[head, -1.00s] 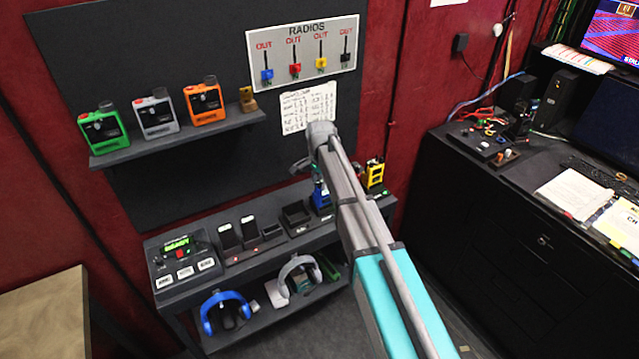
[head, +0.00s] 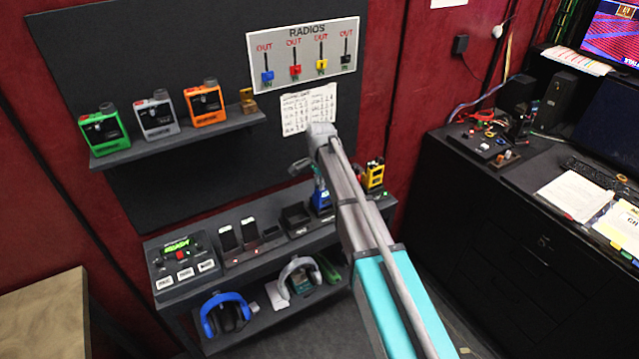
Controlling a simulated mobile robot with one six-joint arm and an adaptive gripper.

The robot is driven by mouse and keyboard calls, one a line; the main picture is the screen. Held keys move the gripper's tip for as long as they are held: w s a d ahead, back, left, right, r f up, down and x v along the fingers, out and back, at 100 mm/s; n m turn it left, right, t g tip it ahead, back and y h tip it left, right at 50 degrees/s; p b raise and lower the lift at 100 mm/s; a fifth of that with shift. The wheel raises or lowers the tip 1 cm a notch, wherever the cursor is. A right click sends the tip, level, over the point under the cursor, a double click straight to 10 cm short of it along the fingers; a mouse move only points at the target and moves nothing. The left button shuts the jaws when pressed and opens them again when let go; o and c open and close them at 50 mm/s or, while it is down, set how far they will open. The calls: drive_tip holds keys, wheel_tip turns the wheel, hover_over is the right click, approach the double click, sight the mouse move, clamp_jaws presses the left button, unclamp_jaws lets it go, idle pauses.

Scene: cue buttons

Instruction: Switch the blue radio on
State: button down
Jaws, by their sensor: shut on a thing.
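The blue radio (head: 319,203) stands upright in a dark charging stand on the right part of the lower bench, partly hidden by my arm. My gripper (head: 312,172) is at the top of the blue radio, beside the end of my arm. Its fingers are mostly hidden, but it is shut on the radio. The radio's knob and any light on it cannot be made out. A yellow radio (head: 374,173) stands just to the right, behind my arm.
Green (head: 104,129), grey (head: 156,116) and orange (head: 206,104) radios stand on the wall shelf (head: 180,140). A RADIOS board (head: 303,36) hangs above. A button box (head: 182,262) is at the bench's left end. Headsets (head: 226,314) lie on the shelf below.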

idle(0.3)
drive_tip(key=c, duration=0.6)
unclamp_jaws()
drive_tip(key=shift+r+n, duration=0.1)
drive_tip(key=shift+n, duration=0.5)
wheel_tip(320, 180, up, 14)
drive_tip(key=p, duration=1.4)
drive_tip(key=s+d+f+n+b, duration=0.4)
drive_tip(key=s+d+f+b, duration=0.6)
drive_tip(key=f+b, duration=0.3)
drive_tip(key=s+d+f+n+b, duration=0.3)
drive_tip(key=s+d+f+b, duration=0.7)
drive_tip(key=s+f+b, duration=0.2)
drive_tip(key=shift+d+f+n+b, duration=0.25)
drive_tip(key=shift+f+n+b, duration=0.15)
drive_tip(key=shift+f+b, duration=0.35)
